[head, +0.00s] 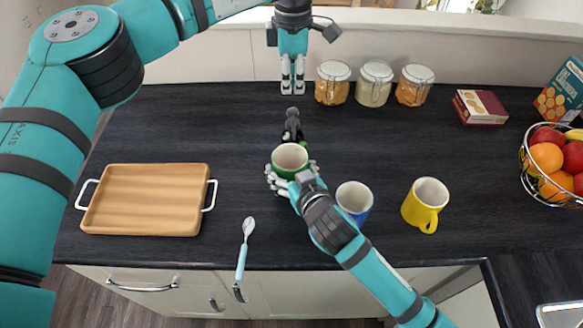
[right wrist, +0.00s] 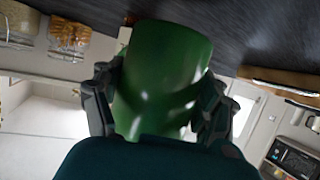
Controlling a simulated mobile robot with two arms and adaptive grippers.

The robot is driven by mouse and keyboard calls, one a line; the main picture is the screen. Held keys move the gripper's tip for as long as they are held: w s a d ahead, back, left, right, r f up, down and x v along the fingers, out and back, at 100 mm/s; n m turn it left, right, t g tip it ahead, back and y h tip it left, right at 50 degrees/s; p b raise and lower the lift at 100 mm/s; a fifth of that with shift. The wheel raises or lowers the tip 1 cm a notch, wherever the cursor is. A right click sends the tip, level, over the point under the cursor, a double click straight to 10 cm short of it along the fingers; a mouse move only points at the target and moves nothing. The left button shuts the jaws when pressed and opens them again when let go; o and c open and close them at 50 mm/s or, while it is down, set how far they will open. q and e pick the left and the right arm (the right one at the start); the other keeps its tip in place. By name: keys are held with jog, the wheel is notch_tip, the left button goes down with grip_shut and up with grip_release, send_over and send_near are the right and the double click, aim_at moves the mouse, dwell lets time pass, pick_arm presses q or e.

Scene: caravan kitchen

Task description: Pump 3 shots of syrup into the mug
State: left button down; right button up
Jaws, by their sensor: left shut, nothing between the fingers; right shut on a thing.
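A green mug (head: 290,164) with a pale inside is upright in the middle of the counter in the head view. My right gripper (head: 292,178) is shut around its sides; the mug (right wrist: 165,75) fills the middle of the right wrist view between the fingers. I cannot tell whether its base touches the counter. A dark bottle with a pump head (head: 292,118), apparently the syrup, stands just behind the mug, its lower part hidden. My left gripper (head: 293,86) is shut and empty, fingers down, behind and above the bottle, apart from it.
A blue mug (head: 355,200) and a yellow mug (head: 427,200) stand to the right. A wooden tray (head: 140,200) and a spoon (head: 245,245) lie to the left. Several jars (head: 374,84) line the back. A box (head: 480,107) and a fruit basket (head: 545,190) are at right.

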pick_arm(q)
notch_tip(320, 180, up, 4)
send_over(293, 111)
jog(key=shift+w+f, duration=0.15)
jog(key=shift+f, duration=2.75)
jog(key=shift+f, duration=0.15)
jog(key=shift+f, duration=2.55)
jog(key=shift+r, duration=3.65)
